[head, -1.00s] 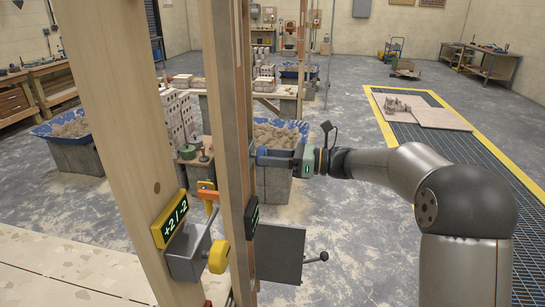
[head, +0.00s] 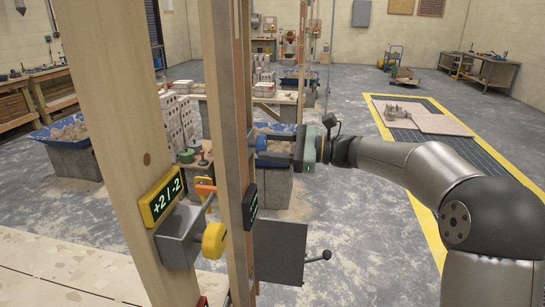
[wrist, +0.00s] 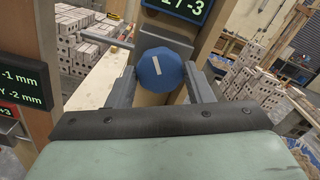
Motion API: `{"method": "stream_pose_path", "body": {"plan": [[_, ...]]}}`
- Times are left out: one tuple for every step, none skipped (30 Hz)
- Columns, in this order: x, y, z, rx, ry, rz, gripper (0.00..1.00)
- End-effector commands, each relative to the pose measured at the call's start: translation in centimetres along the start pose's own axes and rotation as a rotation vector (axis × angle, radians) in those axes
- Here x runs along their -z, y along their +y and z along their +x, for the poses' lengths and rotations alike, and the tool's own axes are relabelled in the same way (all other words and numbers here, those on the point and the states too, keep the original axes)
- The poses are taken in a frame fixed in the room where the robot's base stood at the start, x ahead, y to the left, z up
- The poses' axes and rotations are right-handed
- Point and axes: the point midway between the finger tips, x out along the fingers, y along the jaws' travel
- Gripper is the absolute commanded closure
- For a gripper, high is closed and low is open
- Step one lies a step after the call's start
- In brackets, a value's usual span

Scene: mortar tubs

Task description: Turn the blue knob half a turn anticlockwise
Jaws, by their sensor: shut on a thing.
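The blue knob (wrist: 160,70) is round with a white line on its face, near vertical and leaning a little left at its top. It sits on a grey box on a wooden post in the wrist view. My gripper (wrist: 158,88) has one finger on each side of the knob and is shut on it. In the head view my gripper (head: 272,154) reaches from the right to the far side of the nearer posts.
A dark panel with a lever (head: 279,252) stands below my gripper. Blue tubs and brick stacks stand behind.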

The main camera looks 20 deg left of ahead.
Motion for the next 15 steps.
{"method": "stream_pose_path", "body": {"plan": [[0.43,0.19,-0.06,0.001,-0.001,-0.046,0.76],[0.43,0.2,-0.07,0.001,-0.001,-0.075,0.76],[0.44,0.2,-0.08,0.001,0.0,-0.114,0.76],[0.43,0.2,-0.08,0.001,0.0,-0.142,0.76],[0.42,0.2,-0.06,0.001,0.0,-0.171,0.76],[0.42,0.22,-0.03,0.001,-0.001,-0.209,0.76],[0.44,0.22,-0.04,0.001,0.0,-0.236,0.76],[0.46,0.21,-0.06,0.002,0.0,-0.265,0.76],[0.47,0.2,-0.08,0.002,0.001,-0.304,0.76],[0.47,0.21,-0.07,0.002,0.001,-0.332,0.76],[0.48,0.23,-0.07,0.002,0.001,-0.36,0.76],[0.49,0.24,-0.06,0.002,0.001,-0.398,0.76],[0.48,0.23,-0.06,0.002,0.001,-0.427,0.76],[0.47,0.23,-0.06,0.002,0.001,-0.455,0.76],[0.48,0.26,-0.04,0.001,0.001,-0.493,0.76]]}}
